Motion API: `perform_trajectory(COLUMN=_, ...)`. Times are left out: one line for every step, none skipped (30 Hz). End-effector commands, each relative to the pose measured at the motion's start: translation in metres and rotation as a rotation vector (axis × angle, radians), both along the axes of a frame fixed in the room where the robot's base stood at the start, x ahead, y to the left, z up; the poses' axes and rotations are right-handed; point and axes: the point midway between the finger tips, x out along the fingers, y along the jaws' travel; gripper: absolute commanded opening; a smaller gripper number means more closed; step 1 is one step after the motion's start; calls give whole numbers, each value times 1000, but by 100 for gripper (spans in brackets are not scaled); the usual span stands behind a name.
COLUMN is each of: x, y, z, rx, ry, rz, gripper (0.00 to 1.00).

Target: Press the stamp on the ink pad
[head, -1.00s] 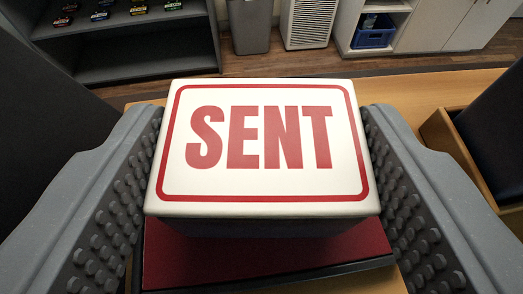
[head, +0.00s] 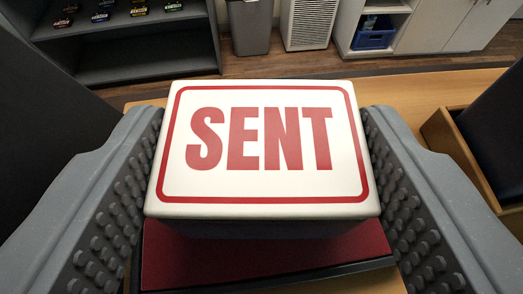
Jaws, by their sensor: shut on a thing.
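The stamp (head: 262,185) is a white block with a red border and the word SENT on its top. It fills the middle of the head view. My gripper (head: 262,150) is shut on it, one grey studded finger on each side. The ink pad (head: 260,262) shows below the stamp as a dark red surface with a black edge. The stamp hides the far part of the pad. I cannot tell whether the stamp's underside touches the pad.
A wooden table (head: 430,97) lies around the pad. A wooden tray (head: 452,140) with a dark thing (head: 497,135) in it stands at the right. Beyond are a dark shelf (head: 145,50) with small items, a grey bin (head: 250,27), a white slatted unit (head: 309,25) and a blue crate (head: 374,34).

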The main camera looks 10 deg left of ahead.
Motion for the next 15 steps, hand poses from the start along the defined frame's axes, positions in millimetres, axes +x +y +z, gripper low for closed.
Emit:
perform_trajectory(x=-1, y=-1, z=-3, rx=-3, ry=6, rz=-1, gripper=35)
perform_trajectory(x=-1, y=-1, z=-2, rx=-2, ry=6, rz=-2, gripper=35)
perform_trajectory(x=0, y=-1, z=-1, rx=-2, ry=6, rz=-2, gripper=35)
perform_trajectory(x=0, y=-1, z=-1, rx=-2, ry=6, rz=-2, gripper=35)
perform_trajectory(x=0, y=-1, z=1, rx=-1, ry=5, rz=-2, gripper=35)
perform_trajectory(x=0, y=-1, z=3, rx=-1, ry=4, rz=-2, gripper=35)
perform_trajectory(x=0, y=-1, z=5, rx=-1, ry=4, rz=-2, gripper=35)
perform_trajectory(x=0, y=-1, z=7, rx=-1, ry=3, rz=-1, gripper=35)
perform_trajectory(x=0, y=-1, z=10, rx=0, ry=3, rz=-1, gripper=35)
perform_trajectory(x=0, y=-1, z=12, rx=0, ry=2, rz=-1, gripper=35)
perform_trajectory(x=0, y=-1, z=14, rx=0, ry=2, rz=-2, gripper=35)
perform_trajectory(x=0, y=-1, z=17, rx=0, ry=3, rz=-2, gripper=35)
perform_trajectory(x=0, y=-1, z=19, rx=0, ry=3, rz=-2, gripper=35)
perform_trajectory(x=0, y=-1, z=21, rx=0, ry=4, rz=-2, gripper=35)
perform_trajectory(x=0, y=-1, z=24, rx=0, ry=4, rz=-2, gripper=35)
